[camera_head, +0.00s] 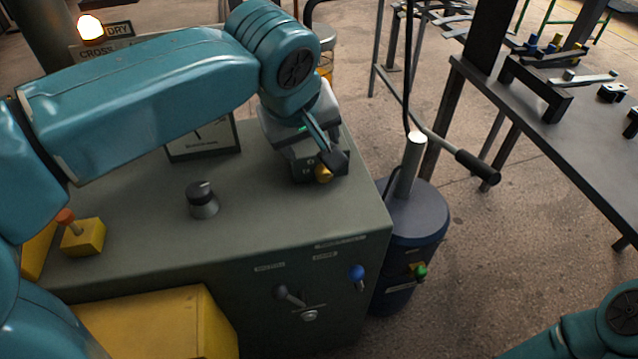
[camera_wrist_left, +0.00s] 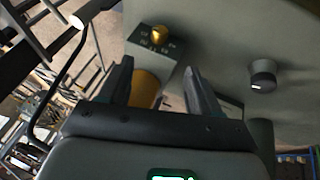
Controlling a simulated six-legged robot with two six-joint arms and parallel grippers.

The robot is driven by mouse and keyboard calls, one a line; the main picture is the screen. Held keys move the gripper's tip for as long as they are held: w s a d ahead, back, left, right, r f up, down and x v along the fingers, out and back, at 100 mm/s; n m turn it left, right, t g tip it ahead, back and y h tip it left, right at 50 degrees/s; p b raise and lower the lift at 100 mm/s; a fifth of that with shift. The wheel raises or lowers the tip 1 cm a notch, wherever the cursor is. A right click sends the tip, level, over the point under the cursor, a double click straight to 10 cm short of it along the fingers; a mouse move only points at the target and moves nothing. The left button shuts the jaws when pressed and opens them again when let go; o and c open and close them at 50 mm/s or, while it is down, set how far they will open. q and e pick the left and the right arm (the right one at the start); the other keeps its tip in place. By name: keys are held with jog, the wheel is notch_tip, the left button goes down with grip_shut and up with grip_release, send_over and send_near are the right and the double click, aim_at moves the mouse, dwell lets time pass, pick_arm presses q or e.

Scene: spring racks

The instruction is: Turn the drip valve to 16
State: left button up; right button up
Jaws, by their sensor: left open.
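The drip valve seems to be the small brass knob (camera_head: 323,173) on a dark block on top of the grey-green cabinet (camera_head: 150,225). In the left wrist view the brass knob (camera_wrist_left: 157,34) stands ahead of the fingers, above a curved scale of small numbers too blurred to read. My left gripper (camera_head: 335,158) is over the block, close to the knob; one dark finger hides part of it. In the wrist view the fingers of my left gripper (camera_wrist_left: 159,68) are apart with the knob beyond their tips, not clasped. A yellow cylinder (camera_wrist_left: 145,88) shows between the fingers.
A black-and-grey knob (camera_head: 202,199) and a yellow box with an orange-topped lever (camera_head: 83,236) sit on the cabinet. A framed dial (camera_head: 203,141) stands behind. A blue drum (camera_head: 412,222) with a long-handled lever (camera_head: 470,162) stands right of it. A workbench (camera_head: 590,120) is farther right.

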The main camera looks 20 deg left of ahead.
aim_at(325, 174)
pick_arm(q)
jog(key=b+x, duration=0.2)
jog(key=x, duration=1.4)
jog(key=shift+b, duration=0.35)
jog(key=c, duration=1)
